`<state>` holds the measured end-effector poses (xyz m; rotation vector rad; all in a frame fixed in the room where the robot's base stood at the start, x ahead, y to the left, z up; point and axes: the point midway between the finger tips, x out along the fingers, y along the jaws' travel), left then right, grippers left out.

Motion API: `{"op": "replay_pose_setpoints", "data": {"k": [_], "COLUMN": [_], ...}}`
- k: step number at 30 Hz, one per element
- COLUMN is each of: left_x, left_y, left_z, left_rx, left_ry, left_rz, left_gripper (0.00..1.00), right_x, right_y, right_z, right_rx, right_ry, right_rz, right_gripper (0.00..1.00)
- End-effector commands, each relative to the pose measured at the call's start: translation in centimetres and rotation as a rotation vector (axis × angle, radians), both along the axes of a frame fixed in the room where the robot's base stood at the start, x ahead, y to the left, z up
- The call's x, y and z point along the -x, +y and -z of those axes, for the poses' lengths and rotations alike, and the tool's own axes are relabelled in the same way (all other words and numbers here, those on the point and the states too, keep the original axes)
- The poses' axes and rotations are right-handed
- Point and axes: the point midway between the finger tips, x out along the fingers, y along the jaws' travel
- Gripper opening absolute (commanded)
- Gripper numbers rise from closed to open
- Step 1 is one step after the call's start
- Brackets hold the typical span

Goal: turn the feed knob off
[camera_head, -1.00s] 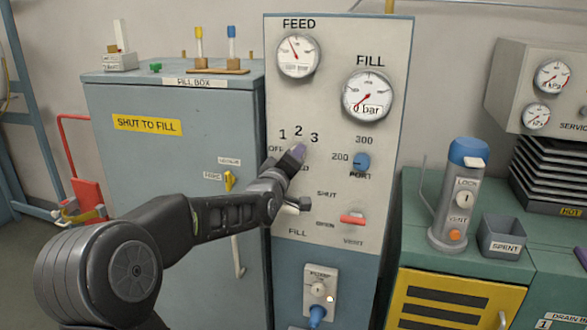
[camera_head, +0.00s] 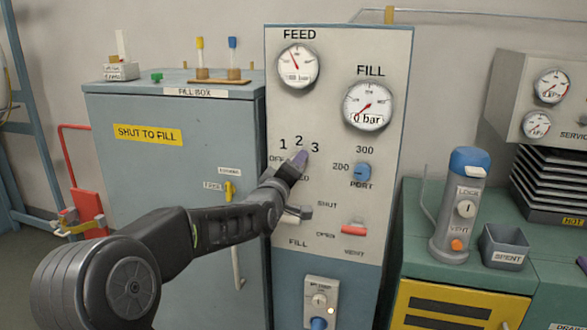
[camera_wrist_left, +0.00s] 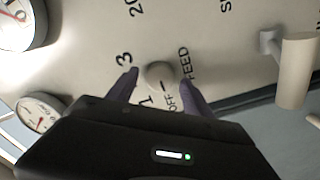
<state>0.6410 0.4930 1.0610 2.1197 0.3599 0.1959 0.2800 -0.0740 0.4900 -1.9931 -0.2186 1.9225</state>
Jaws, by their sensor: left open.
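The feed knob is a pale round knob (camera_wrist_left: 160,75) on the panel, below the FEED gauge (camera_head: 298,66). In the wrist view the labels 1, 3, OFF and FEED show around it. A short dark mark shows on its face toward the OFF and 1 side. In the head view my left gripper (camera_head: 299,160) covers the knob. In the wrist view my left gripper (camera_wrist_left: 158,92) is open, with one dark finger on each side of the knob. I cannot tell whether the fingers touch it. My right gripper is not in view.
The FILL gauge (camera_head: 368,104) is above right. The fill box (camera_head: 178,130) stands left.

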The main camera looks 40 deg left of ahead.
Motion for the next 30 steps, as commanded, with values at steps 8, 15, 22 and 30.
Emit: {"op": "replay_pose_setpoints", "data": {"k": [8, 15, 22, 30], "left_x": [0.9, 4.4, 7.1, 7.4], "left_y": [-0.4, -1.6, -2.5, -2.6], "left_z": [0.0, 0.0, 0.0, 0.0], "left_rx": [-0.003, -0.003, -0.002, 0.000], "left_ry": [0.000, -0.001, 0.000, 0.000], "left_rz": [0.001, 0.001, 0.001, 0.000], "left_gripper": [0.59, 0.59, 0.59, 0.59], "right_x": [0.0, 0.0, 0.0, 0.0], "right_y": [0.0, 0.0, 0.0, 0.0], "right_z": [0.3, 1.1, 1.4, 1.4], "right_rx": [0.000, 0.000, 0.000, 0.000], "right_ry": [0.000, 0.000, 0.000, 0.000], "right_rz": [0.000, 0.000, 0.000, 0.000], "right_gripper": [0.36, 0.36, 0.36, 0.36]}}
